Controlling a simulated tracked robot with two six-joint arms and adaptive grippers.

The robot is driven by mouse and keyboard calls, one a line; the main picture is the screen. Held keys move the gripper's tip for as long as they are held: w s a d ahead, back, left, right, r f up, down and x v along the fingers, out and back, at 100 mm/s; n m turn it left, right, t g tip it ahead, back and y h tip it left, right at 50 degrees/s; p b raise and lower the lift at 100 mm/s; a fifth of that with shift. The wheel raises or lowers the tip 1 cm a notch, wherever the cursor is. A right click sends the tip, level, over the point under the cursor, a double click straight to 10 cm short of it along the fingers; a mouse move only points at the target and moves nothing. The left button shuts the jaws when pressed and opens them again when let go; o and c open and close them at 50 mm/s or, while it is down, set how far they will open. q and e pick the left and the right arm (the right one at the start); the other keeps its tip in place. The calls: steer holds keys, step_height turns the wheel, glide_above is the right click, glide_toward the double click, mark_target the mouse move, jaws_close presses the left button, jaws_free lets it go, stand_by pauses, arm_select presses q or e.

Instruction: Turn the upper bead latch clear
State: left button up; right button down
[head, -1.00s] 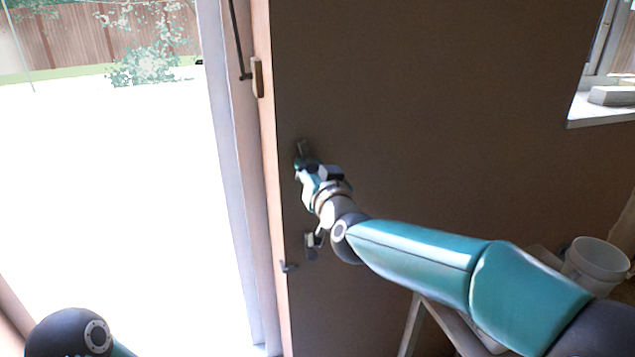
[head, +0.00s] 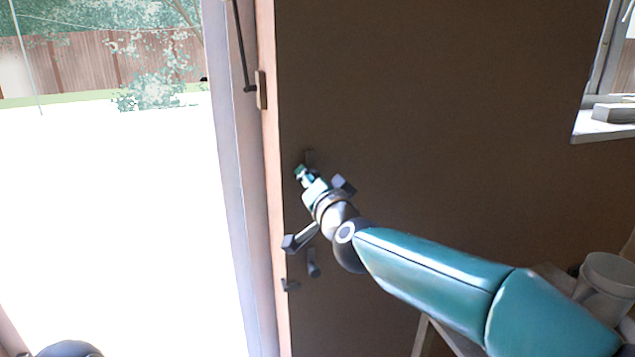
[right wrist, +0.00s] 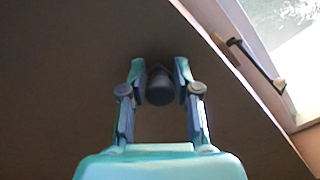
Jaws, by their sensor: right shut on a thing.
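The upper latch (head: 309,156) is a small dark fitting on the brown wall panel, just right of the door frame. My right gripper (head: 301,173) reaches up to it from the lower right, and its fingers partly hide it. In the right wrist view the two fingers (right wrist: 157,76) stand on either side of the latch's dark round knob (right wrist: 160,92) and are shut on it. How far the latch is turned cannot be told, as the fingers and wrist cover much of it. My left gripper is out of view.
A wooden block (head: 262,91) and a dark rod (head: 240,45) are on the frame above. Dark fittings (head: 313,264) and (head: 290,286) show below my wrist. The bright doorway (head: 110,220) is open at left.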

steer(key=shift+w+d+r+t, duration=0.15)
steer(key=shift+d+r+t, duration=0.15)
steer(key=shift+d+r, duration=0.25)
steer(key=c, duration=0.9)
jaws_free()
steer(key=shift+w+f, duration=0.1)
steer(key=shift+h, duration=0.3)
steer(key=v, duration=1.2)
steer(key=shift+f, duration=0.15)
